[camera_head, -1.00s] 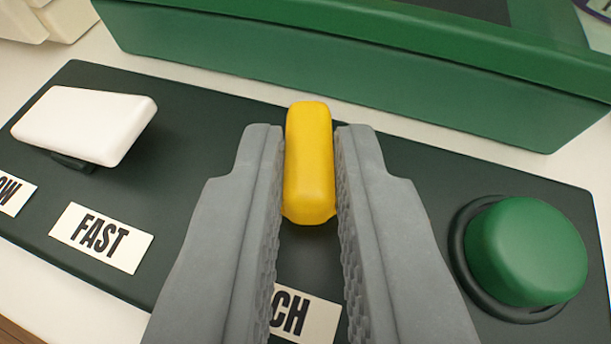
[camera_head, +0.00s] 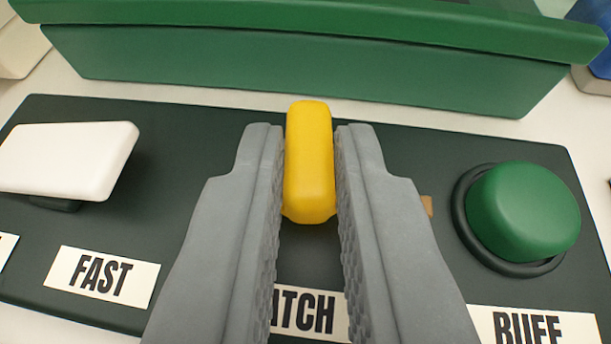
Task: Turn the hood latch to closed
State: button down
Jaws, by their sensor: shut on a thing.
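The hood latch is a yellow bar-shaped handle (camera_head: 309,160) in the middle of the view, above a white label (camera_head: 318,317) that partly reads "ATCH". My gripper (camera_head: 310,165) is shut on the yellow handle, with one grey finger on each side of it. The fingers hide the panel right beside the handle and part of the label. A small brown mark (camera_head: 427,206) shows just right of the right finger.
The dark green panel (camera_head: 230,130) also carries a white lever (camera_head: 65,158) at the left over a "FAST" label (camera_head: 101,278). A round green button (camera_head: 523,212) is at the right over a "BUFF" label (camera_head: 535,325). A green box (camera_head: 300,65) stands behind.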

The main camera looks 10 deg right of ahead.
jog(key=shift+r, duration=0.1)
jog(key=c, duration=1.3)
grip_release()
jog(key=shift+d, duration=0.15)
jog(key=shift+s, duration=0.25)
jog(key=v, duration=1.7)
jog(key=shift+c, duration=0.7)
